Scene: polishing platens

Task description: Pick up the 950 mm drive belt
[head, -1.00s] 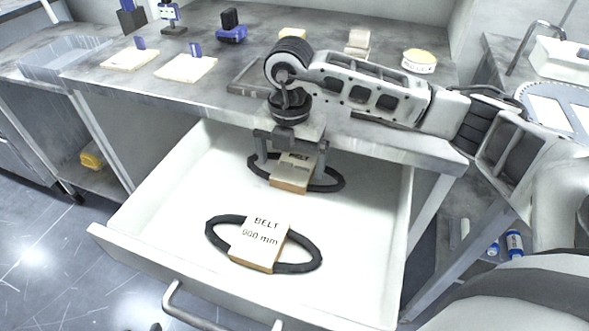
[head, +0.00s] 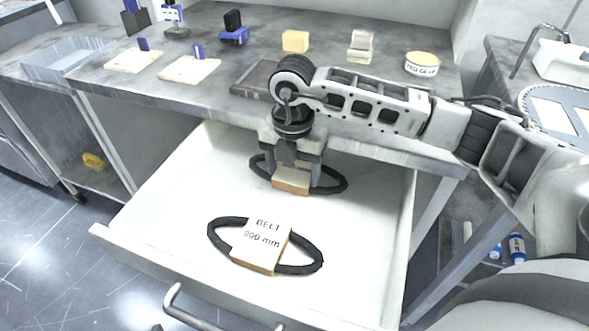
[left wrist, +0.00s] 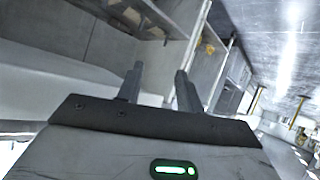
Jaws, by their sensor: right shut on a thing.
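Two black belts, each with a tan block label, lie in the open white drawer (head: 165,215). The front belt (head: 300,267) has a block that reads "BELT 900 mm". The rear belt (head: 335,189) lies farther back, and its block (head: 290,184) is partly covered by my right gripper (head: 294,172), so its number cannot be read. My right gripper points down and is shut on the rear belt's block, low in the drawer. My left gripper (left wrist: 160,70) shows in the left wrist view, fingers apart and empty, away from the belts.
The grey workbench (head: 205,110) above the drawer carries a yellow block (head: 295,41), a round tin (head: 422,64), pale plates and blue items. Its front edge is close to my right arm. The drawer handle (head: 190,312) sticks out in front.

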